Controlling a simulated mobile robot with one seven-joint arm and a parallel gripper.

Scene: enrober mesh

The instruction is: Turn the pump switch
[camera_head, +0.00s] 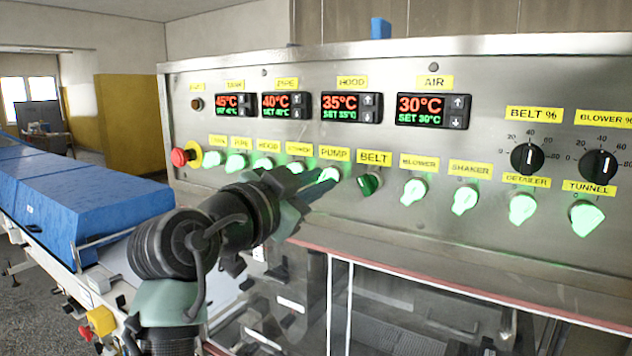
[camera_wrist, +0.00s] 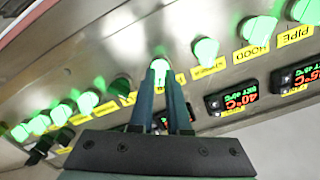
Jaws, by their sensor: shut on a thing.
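The pump switch (camera_head: 330,173) is a green lit knob under the yellow PUMP label (camera_head: 335,154) on the steel panel. In the head view, my gripper (camera_head: 318,187) reaches it from the lower left and partly hides it. In the wrist view, the pump switch (camera_wrist: 158,65) glows pale green between the tips of my two dark fingers (camera_wrist: 160,75). My gripper is shut on this knob. The knob's exact angle is hard to tell behind the fingers.
The unlit dark green belt switch (camera_head: 369,184) is close on the right. Lit knobs stand on both sides, with a red emergency button (camera_head: 184,156) at far left. Temperature displays (camera_head: 351,107) are above. A blue covered conveyor (camera_head: 95,200) is at left.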

